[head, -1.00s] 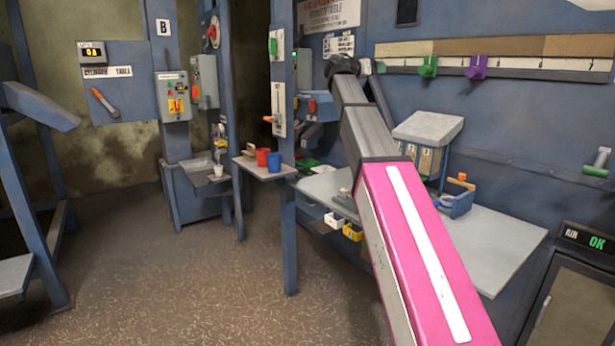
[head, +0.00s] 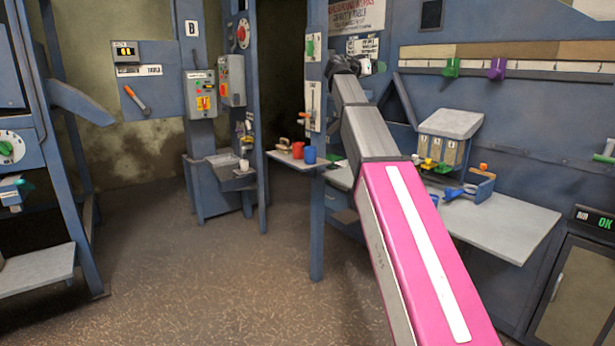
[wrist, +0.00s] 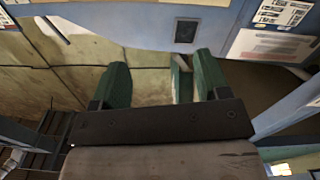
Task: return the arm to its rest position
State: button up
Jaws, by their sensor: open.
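My arm stretches up and away in the head view, with a pink and white section nearest and grey sections beyond. In the wrist view my gripper (wrist: 160,68) shows two green fingers set wide apart on a dark bar. Nothing is held between them. A green and grey piece (wrist: 181,80) shows close to the right finger; I cannot tell what it is.
A worktable (head: 500,225) with a bin box (head: 445,140) stands right of the arm. A small shelf (head: 290,160) holds a red cup (head: 298,150) and a blue cup (head: 309,155). A blue frame (head: 75,180) stands at left. The floor (head: 210,270) between is clear.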

jog(key=s+f+n+g+y, duration=0.1)
jog(key=s+f+n+y, duration=0.15)
jog(key=f, duration=1.15)
jog(key=s+f+n+g+y, duration=0.1)
jog(key=s+f+g+y, duration=0.15)
jog(key=f, duration=1.15)
jog(key=s+f+n+g+y, duration=0.1)
jog(key=s+f+n+y, duration=0.15)
jog(key=f, duration=1.25)
jog(key=s+a+f+n+g+y, duration=0.1)
jog(key=s+a+f+g+y, duration=0.1)
jog(key=s+f, duration=1.1)
jog(key=s+a+f+n+g+y, duration=0.1)
jog(key=s+a+f+g+y, duration=0.2)
jog(key=s+f, duration=1.1)
notch_tip(320, 180, down, 3)
jog(key=shift+s+r+g+y, duration=0.15)
jog(key=shift+g+y, duration=0.4)
jog(key=shift+y, duration=0.5)
